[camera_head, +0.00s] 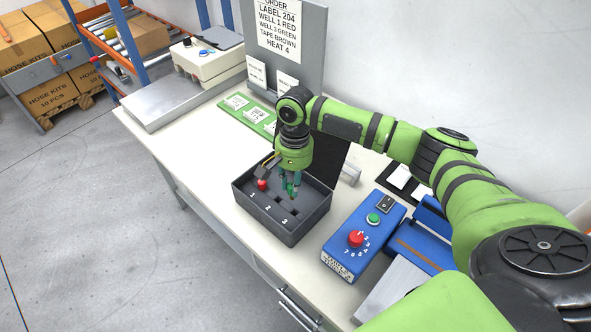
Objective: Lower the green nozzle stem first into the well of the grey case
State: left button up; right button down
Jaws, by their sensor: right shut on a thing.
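The grey case (318,213) stands open on the worktable, with wells numbered 1, 2 and 3 along its near side. A red nozzle (262,184) sits by well 1. My right gripper (290,188) points down over the case from above and is shut on the green nozzle (291,190). The nozzle is small and partly hidden by the fingers. It shows near the middle of the case, behind the numbers 2 and 3. I cannot tell whether its stem is inside a well. My left gripper is not in view.
A blue control box (345,262) with a red knob (356,238) and green button stands right of the case. A green board with white cards (237,102) lies behind. A grey order panel (312,62) rises at the back. The table (190,148) left of the case is clear.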

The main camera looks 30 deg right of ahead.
jog(key=shift+w+d+f+m, duration=0.15)
jog(key=shift+d+f+m, duration=0.2)
jog(key=shift+f, duration=0.1)
jog(key=shift+f+b, duration=0.3)
jog(key=shift+b, duration=0.15)
jog(key=shift+f+b, duration=0.7)
jog(key=shift+b, duration=0.25)
jog(key=shift+f+b, duration=0.8)
jog(key=shift+b, duration=0.2)
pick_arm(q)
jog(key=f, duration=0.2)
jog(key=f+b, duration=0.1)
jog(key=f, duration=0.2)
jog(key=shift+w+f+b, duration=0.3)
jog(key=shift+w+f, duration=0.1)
pick_arm(e)
notch_tip(320, 180, down, 3)
jog(key=shift+r, duration=0.15)
pick_arm(q)
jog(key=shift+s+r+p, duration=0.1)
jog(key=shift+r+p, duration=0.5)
jog(key=shift+p, duration=0.05)
